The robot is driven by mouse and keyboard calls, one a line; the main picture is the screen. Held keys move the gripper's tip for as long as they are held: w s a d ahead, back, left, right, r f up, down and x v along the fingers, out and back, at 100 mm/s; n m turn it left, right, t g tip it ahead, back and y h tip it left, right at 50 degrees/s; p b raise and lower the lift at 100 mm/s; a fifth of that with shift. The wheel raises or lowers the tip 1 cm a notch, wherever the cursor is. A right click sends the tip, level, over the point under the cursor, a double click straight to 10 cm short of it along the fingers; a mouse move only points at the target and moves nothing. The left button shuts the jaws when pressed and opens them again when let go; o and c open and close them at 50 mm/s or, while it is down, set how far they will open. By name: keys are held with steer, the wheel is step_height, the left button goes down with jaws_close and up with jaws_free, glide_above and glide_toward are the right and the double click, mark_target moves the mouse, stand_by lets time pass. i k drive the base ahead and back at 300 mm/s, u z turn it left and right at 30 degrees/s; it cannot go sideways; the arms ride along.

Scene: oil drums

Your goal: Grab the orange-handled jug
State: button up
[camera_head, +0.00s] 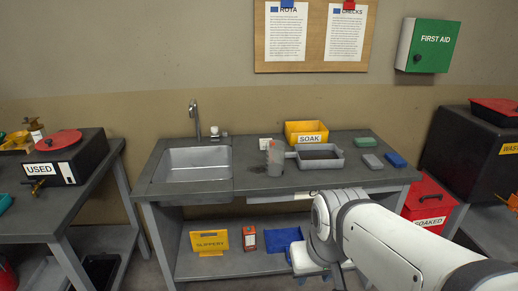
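A grey translucent jug (275,160) stands upright on the workbench, between the sink and a grey tray. A small orange-red patch shows at its upper left; I cannot tell whether this is its handle. My white arm reaches in from the lower right and bends in front of the bench's lower shelf. The arm is well below and to the right of the jug, apart from it. I cannot make out my gripper's fingers.
The workbench (256,184) also holds a sink (196,164), a grey tray (320,165), a yellow SOAK bin (306,128) and several small blocks at the right. A USED drum bench stands left. A red SOAKED container (428,200) stands right. The bench front by the jug is clear.

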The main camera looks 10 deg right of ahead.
mark_target(275, 150)
steer(key=u, duration=3.1)
steer(key=k, duration=0.85)
steer(key=z, duration=2)
steer(key=i, duration=1.05)
steer(key=z, duration=0.05)
